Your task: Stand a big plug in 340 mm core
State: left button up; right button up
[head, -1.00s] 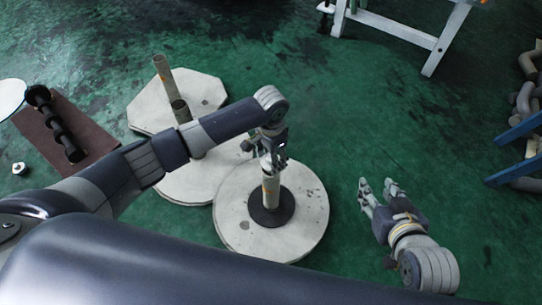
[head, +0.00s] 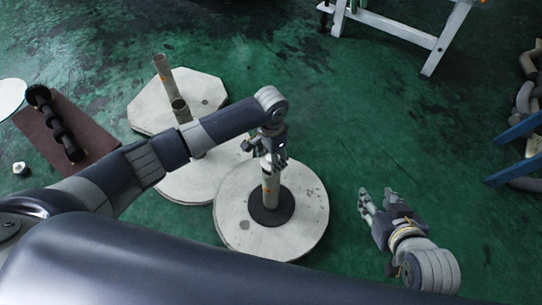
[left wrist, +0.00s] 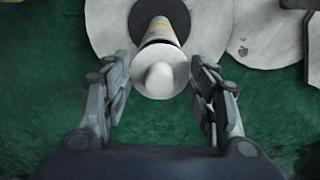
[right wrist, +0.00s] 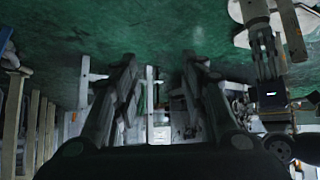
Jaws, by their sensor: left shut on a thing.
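The 340 mm core (head: 270,187) is a pale tube with an orange mark, standing upright on a dark ring (head: 282,211) on a round white disc (head: 310,225). My left gripper (head: 268,154) is over its top. In the left wrist view a white round plug (left wrist: 160,78) with a domed knob sits between my left fingers (left wrist: 160,85), in line with the core (left wrist: 162,32). The gripper is shut on the plug's sides. How deep the plug is in the core is hidden. My right gripper (head: 379,197) is open and empty over the floor.
Two more tubes (head: 163,72) (head: 180,107) stand on pale plates left of the core. A brown board (head: 92,136) with black round pieces (head: 62,135) lies at far left, beside a small white piece (head: 19,168). A white frame (head: 400,30) stands at the back. Green floor is clear between.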

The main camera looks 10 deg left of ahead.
pick_arm(q)
jog(key=shift+f, duration=0.2)
pick_arm(e)
jog(key=shift+w+r, duration=0.1)
pick_arm(q)
jog(key=shift+f, duration=0.45)
pick_arm(e)
jog(key=shift+w+a+r, duration=0.2)
jog(key=shift+w+r, duration=0.1)
jog(key=shift+w, duration=0.05)
pick_arm(q)
jog(key=shift+f, duration=0.75)
pick_arm(e)
jog(key=shift+w+a+r+t, duration=0.15)
jog(key=shift+w+r+t, duration=0.25)
jog(key=shift+t, duration=0.2)
pick_arm(q)
jog(key=o, duration=1.1)
pick_arm(e)
jog(key=shift+w+a+r, duration=0.1)
jog(key=shift+a, duration=0.05)
pick_arm(q)
notch_tip(320, 180, up, 12)
